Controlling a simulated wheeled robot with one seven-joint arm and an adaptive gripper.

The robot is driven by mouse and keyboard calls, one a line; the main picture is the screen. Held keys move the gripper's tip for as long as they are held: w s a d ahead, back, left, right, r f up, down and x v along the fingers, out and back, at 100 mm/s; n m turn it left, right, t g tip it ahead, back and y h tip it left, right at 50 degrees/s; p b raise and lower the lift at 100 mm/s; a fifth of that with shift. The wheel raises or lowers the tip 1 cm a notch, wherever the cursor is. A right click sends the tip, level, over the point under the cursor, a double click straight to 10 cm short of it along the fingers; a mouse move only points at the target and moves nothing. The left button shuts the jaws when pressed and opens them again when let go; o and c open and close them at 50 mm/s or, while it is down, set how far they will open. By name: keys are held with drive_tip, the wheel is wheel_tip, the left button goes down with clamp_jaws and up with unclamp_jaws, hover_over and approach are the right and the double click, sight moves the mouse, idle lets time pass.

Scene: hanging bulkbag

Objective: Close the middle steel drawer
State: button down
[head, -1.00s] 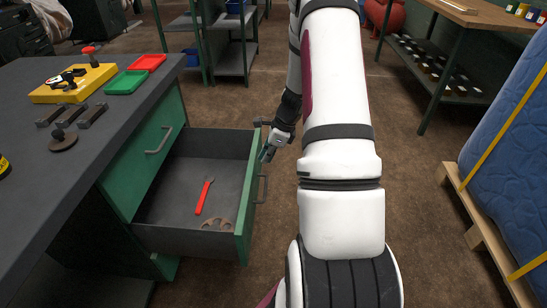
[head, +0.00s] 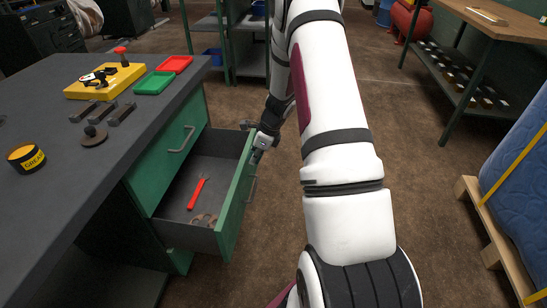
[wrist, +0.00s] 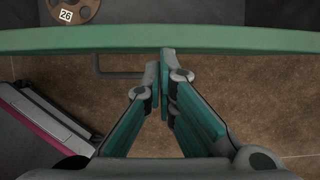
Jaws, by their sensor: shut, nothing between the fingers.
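The middle steel drawer is pulled partly out of the green workbench, and its green front panel (head: 236,203) faces right in the head view. Inside it lie a red tool (head: 198,192) and brownish metal parts (head: 204,219). My gripper (head: 257,156) is at the far end of the drawer front, on its outer side. In the wrist view the shut, empty fingertips (wrist: 165,52) meet the green drawer edge (wrist: 230,40) and seem to touch it. The drawer's bar handle (wrist: 115,74) is just left of the fingers, not gripped.
The dark bench top (head: 60,190) holds a yellow board (head: 105,82), a red tray (head: 174,65), a green tray (head: 154,83) and a grease tin (head: 27,158). A closed green drawer (head: 165,150) is above the open one. A pallet with a blue load (head: 520,150) stands right. Floor between is clear.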

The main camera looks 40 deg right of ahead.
drive_tip(key=w+a+p, duration=0.2)
drive_tip(key=w+a, duration=0.8)
drive_tip(key=w, duration=0.3)
drive_tip(key=shift+s, duration=0.1)
